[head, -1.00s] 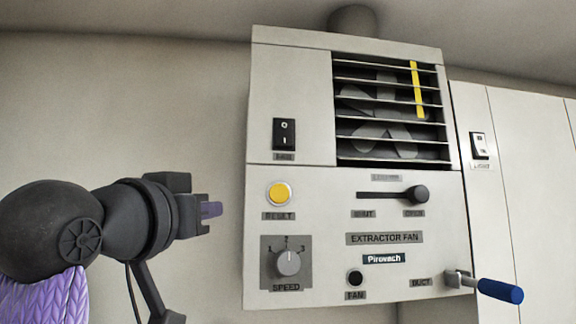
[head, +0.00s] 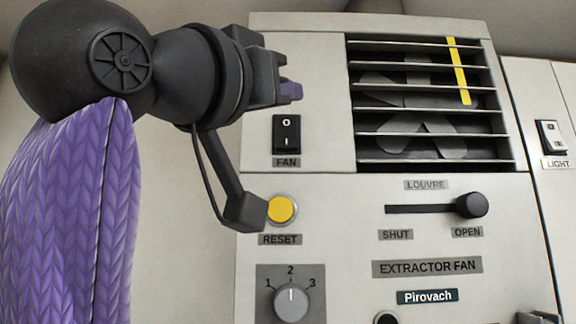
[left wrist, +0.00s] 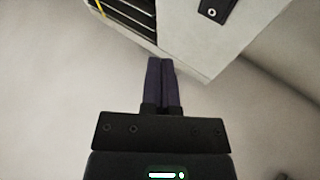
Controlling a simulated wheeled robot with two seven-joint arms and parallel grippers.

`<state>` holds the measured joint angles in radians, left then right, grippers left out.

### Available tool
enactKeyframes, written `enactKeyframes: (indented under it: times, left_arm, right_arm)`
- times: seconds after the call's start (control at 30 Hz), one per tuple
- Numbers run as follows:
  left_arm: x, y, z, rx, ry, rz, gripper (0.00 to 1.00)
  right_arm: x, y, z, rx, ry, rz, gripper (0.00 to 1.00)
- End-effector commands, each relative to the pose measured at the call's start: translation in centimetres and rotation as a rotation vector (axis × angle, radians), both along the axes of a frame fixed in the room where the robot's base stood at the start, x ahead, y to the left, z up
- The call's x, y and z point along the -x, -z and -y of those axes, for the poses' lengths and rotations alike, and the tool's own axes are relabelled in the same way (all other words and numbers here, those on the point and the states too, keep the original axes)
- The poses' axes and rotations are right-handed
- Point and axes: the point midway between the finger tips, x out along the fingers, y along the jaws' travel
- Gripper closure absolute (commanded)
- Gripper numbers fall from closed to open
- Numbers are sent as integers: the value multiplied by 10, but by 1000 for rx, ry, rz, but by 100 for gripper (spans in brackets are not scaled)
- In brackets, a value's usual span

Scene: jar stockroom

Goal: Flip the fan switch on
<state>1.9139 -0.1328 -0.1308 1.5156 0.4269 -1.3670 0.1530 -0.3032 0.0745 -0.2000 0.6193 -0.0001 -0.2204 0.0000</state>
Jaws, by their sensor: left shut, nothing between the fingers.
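The fan switch (head: 286,134) is a black rocker on the pale extractor fan panel, marked O above and I below, with a FAN label under it. I cannot tell which half is pressed in. It also shows at the top of the left wrist view (left wrist: 212,11). My left gripper (head: 291,91) is shut with nothing in it, its purple fingertips just above the switch in the head view. In the left wrist view the fingertips (left wrist: 160,60) are below and left of the switch, apart from it. My right gripper is not in view.
Below the switch are a yellow RESET button (head: 281,209) and a speed knob (head: 291,303). A louvre slider (head: 471,205) stands at OPEN. A slatted grille (head: 430,108) is to the right. A LIGHT switch (head: 551,138) is at far right.

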Motion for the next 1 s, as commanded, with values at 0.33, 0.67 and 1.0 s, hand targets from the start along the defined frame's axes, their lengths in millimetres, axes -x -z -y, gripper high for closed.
enactKeyframes:
  times: [0.33,0.67,1.0]
  left_arm:
    - [-51,6,-1,2,-1,-6,100]
    - [-76,10,0,0,-1,-1,100]
    - [-77,11,0,0,-1,0,100]
  right_arm:
    - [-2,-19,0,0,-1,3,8]
    - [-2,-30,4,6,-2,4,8]
    - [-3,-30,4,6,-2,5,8]
